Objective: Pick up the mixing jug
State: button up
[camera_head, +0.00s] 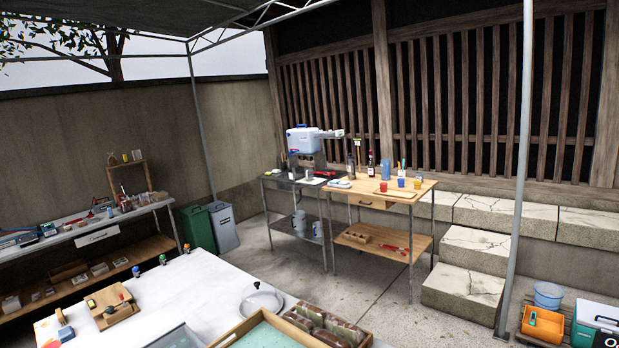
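I cannot pick out the mixing jug for certain at this distance. A pale grey-blue jug-like vessel (299,222) stands upright on the lower shelf of the dark metal table (283,183), across the paved yard. A smaller light container (317,229) stands just right of it. On the adjoining wooden table, dark bottles (371,163) and small red, blue and yellow cups (401,182) stand near a board. My gripper does not show in this view, so its state cannot be seen.
A white table (215,285) with a lidded pan (261,302) and trays fills the near foreground. A cluttered workbench (95,230) stands left, with green and grey bins (198,228) beyond. Stone steps (470,265) and a canopy pole (519,170) stand right. Paving (345,285) before the tables is clear.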

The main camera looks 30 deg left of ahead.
aim_at(308, 170)
jog(key=u, duration=0.45)
jog(key=j+u, duration=0.75)
jog(key=u, duration=0.15)
jog(key=j+u, duration=0.45)
jog(key=i+j+u, duration=0.2)
jog(key=i, duration=0.3)
jog(key=i+j+u, duration=0.15)
jog(key=i+j, duration=0.2)
jog(key=i, duration=0.2)
jog(key=i+j+u, duration=0.2)
jog(key=i, duration=0.3)
jog(key=i+j+u, duration=0.2)
jog(key=i, duration=0.35)
jog(key=i+z, duration=0.1)
jog(key=i, duration=2.65)
jog(key=i+z, duration=0.3)
jog(key=i, duration=0.2)
jog(key=i+z, duration=0.35)
jog(key=i, duration=0.15)
jog(key=i+j+z, duration=0.3)
jog(key=i, duration=0.2)
jog(key=i+l+z, duration=0.2)
jog(key=z, duration=0.2)
jog(key=i+z, duration=1)
jog(key=z, duration=0.2)
jog(key=i+j+z, duration=0.1)
jog(key=i+z, duration=0.25)
jog(key=i, duration=1.35)
